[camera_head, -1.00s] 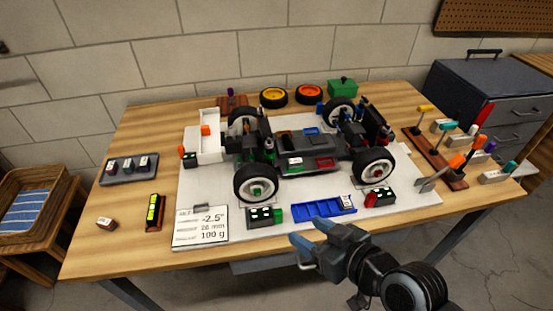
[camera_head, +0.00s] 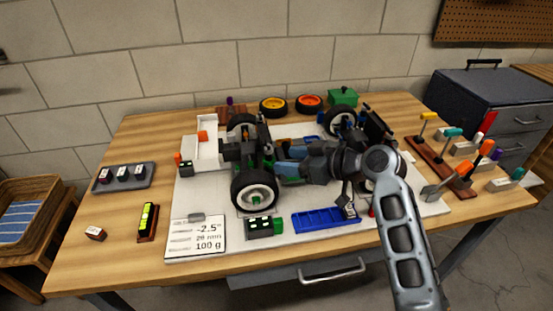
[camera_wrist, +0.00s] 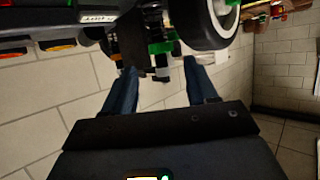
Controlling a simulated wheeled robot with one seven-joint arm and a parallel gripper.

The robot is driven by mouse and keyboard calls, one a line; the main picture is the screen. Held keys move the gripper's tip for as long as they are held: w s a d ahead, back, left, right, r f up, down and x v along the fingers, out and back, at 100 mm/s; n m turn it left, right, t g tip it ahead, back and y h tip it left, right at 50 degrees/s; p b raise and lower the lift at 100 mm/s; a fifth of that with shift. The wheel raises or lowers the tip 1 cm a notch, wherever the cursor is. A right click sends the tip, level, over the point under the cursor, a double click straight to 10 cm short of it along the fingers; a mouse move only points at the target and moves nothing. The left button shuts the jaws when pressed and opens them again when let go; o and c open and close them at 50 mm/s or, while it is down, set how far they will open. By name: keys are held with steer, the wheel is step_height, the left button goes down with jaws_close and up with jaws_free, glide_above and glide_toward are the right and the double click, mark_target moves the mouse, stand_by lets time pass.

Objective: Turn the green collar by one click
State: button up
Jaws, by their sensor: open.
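The RC car (camera_head: 245,150) stands on a white mat (camera_head: 190,190) in the head view. A green collar (camera_head: 269,163) shows on the dark upright shock behind the near left wheel, partly hidden. In the wrist view a green ring (camera_wrist: 160,47), probably this collar, sits around a dark shaft beside the wheel. My gripper (camera_head: 284,157) is open, its blue fingers pointing left at the shock. In the wrist view the fingers (camera_wrist: 160,68) stand on either side of the shaft's end, with gaps on both sides. I see no contact with the collar.
A setup card (camera_head: 195,238) reading -2.5° and 100 g lies at the mat's front left. A blue tray (camera_head: 322,220) and a black-and-green block (camera_head: 262,227) lie in front of the car. A tool rack (camera_head: 440,165) stands at right. My arm covers the car's right part.

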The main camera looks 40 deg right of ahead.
mark_target(272, 159)
steer(key=shift+x, duration=2.45)
steer(key=shift+s, duration=0.1)
steer(key=c, duration=1)
steer(key=shift+c, duration=0.2)
steer(key=o, duration=1)
steer(key=shift+o, duration=0.2)
steer(key=v, duration=0.7)
steer(key=shift+s+r, duration=0.15)
steer(key=shift+s, duration=0.15)
